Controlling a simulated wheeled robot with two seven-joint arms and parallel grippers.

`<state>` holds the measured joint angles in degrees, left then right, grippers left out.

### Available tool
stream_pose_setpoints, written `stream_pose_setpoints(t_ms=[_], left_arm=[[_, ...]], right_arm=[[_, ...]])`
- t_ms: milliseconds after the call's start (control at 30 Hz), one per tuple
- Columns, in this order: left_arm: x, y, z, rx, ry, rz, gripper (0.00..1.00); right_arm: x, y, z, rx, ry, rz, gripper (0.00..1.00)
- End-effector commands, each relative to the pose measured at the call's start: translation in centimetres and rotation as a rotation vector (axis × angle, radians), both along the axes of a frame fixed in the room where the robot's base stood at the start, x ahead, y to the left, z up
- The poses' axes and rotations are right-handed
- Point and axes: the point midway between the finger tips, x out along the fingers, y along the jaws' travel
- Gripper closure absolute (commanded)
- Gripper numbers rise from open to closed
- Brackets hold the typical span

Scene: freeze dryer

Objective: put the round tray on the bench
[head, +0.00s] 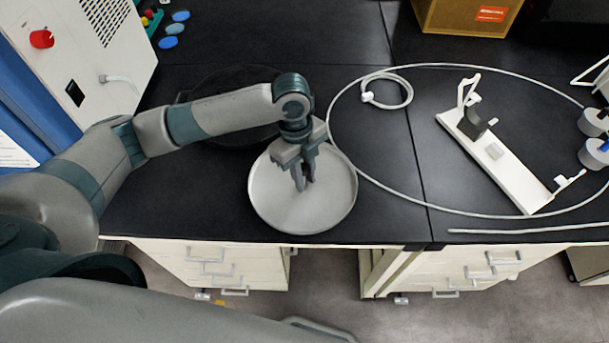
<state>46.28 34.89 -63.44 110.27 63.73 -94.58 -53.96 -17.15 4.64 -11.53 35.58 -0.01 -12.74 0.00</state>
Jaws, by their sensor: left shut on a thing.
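The round tray (325,205) is a light grey shallow disc with a raised rim, at the front edge of the black bench (200,210). My left gripper (304,187) is over the middle of the tray, pointing down, with its fingers shut on a part of the tray that the fingers hide. The tray looks level; I cannot tell if it touches the bench top or is just above it. My right gripper is not in view.
A dark round thing (215,85) lies behind my left arm. A white stand (495,160) and a looped cable (335,105) lie to the right. A white machine (85,50) with a red knob stands at the left. A cardboard box (450,15) is at the back.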

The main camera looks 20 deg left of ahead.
Motion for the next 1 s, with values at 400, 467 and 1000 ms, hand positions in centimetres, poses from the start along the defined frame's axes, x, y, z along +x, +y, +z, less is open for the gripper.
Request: stream_pose_setpoints(t_ms=[400, 467, 1000], left_arm=[[0.03, -0.02, -0.76, 0.0, -0.002, -0.002, 1.0], [0.0, 0.0, -0.86, 0.0, -0.001, -0.001, 0.73], [0.12, 0.07, -0.17, -0.001, -0.003, -0.001, 0.62]], right_arm=[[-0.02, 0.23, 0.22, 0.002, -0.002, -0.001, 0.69], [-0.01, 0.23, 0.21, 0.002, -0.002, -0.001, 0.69], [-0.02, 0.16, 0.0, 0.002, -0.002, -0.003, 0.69]])
